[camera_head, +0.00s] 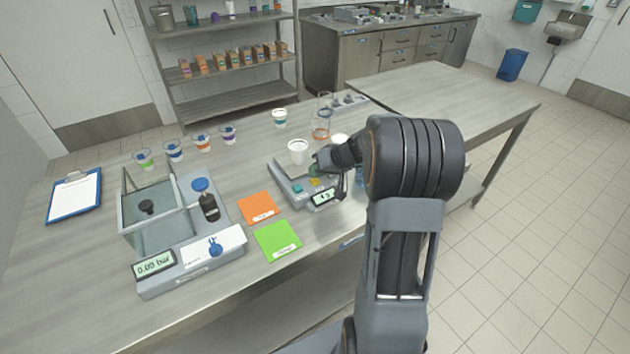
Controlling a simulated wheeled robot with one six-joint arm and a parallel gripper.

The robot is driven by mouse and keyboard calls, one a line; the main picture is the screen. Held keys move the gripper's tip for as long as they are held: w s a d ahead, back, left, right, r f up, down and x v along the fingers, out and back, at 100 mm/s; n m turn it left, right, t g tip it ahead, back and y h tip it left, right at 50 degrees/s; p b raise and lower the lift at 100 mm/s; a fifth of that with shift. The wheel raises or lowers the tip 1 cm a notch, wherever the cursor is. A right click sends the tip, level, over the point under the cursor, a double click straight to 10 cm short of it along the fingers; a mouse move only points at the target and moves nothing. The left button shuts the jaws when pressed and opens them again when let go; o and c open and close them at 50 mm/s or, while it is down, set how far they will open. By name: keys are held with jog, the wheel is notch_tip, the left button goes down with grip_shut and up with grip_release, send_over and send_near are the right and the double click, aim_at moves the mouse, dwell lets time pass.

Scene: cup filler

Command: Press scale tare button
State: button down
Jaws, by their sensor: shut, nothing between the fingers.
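My gripper (338,186) is shut and empty, low over the right front of the scale, beside the display. My dark wrist hides the scale's right side. I cannot tell whether the fingertips touch a button.
A glass-walled balance (190,262) reading about 0.00 stands at the left front. An orange card (258,208) and a green card (277,240) lie between the two. A clipboard (75,196) lies far left.

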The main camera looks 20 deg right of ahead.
jog(key=shift+f+b, duration=0.5)
jog(key=shift+b, duration=0.25)
dwell(0.6)
jog(key=shift+r, duration=0.1)
jog(key=shift+r+p, duration=0.3)
jog(key=shift+r, duration=0.5)
jog(key=shift+r, duration=0.2)
jog(key=shift+r+p, duration=1.15)
jog(key=shift+r, duration=1.2)
